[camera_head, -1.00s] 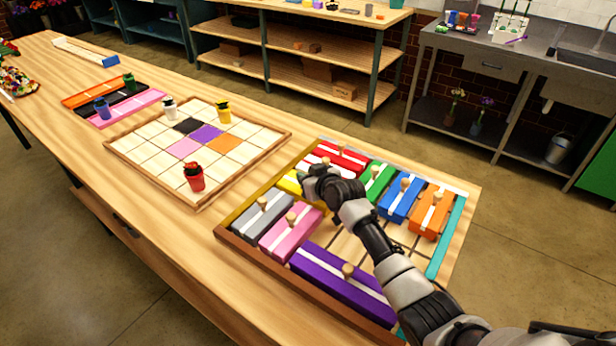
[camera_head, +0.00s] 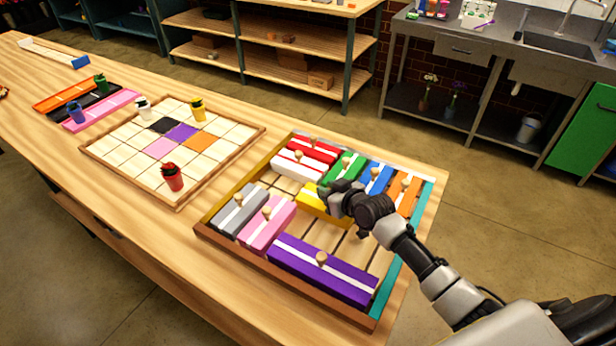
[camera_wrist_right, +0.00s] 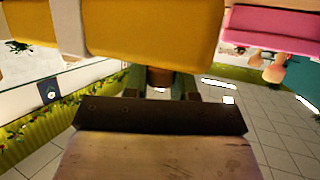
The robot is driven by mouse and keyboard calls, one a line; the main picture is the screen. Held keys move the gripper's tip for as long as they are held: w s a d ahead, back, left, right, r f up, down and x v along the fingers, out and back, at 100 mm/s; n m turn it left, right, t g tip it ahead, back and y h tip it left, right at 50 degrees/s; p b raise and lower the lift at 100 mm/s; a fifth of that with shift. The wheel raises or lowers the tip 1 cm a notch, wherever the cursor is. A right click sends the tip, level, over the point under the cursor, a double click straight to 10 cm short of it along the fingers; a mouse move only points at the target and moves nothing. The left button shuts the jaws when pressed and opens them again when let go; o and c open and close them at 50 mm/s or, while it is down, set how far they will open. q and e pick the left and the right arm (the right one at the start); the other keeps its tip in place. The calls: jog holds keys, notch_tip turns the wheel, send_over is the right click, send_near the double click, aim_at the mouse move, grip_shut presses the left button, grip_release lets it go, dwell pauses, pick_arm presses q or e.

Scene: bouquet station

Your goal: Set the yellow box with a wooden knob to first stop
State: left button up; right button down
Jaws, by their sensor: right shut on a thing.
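The yellow box (camera_head: 314,203) lies in the sliding-block tray (camera_head: 284,292), in the middle, right of the pink box and below the green one. My right gripper (camera_head: 326,192) is over it and hides its right part. In the right wrist view the yellow box (camera_wrist_right: 155,35) fills the top, with a pale band at its left. Its wooden knob (camera_wrist_right: 160,78) sits between the fingers of my right gripper (camera_wrist_right: 160,88), which is shut on it. My left gripper is not in view.
Around it are the pink box (camera_head: 268,230), grey box (camera_head: 232,218), white box (camera_head: 290,170), green box (camera_head: 335,171), blue box (camera_head: 370,186) and purple box (camera_head: 310,275). Bare tray floor shows between the yellow and purple boxes. A grid board (camera_head: 120,178) with small pots stands left.

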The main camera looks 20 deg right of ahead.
jog(key=shift+s+d, duration=0.55)
jog(key=shift+s, duration=0.2)
jog(key=shift+s+d, duration=0.55)
jog(key=shift+s, duration=0.15)
jog(key=shift+w+a, duration=0.1)
jog(key=shift+w, duration=0.05)
jog(key=c, duration=0.9)
grip_release()
jog(key=shift+c, duration=0.2)
jog(key=shift+s, duration=0.2)
jog(key=v, duration=1)
jog(key=shift+s+d+b, duration=0.25)
jog(key=shift+b, duration=0.2)
jog(key=shift+r, duration=0.1)
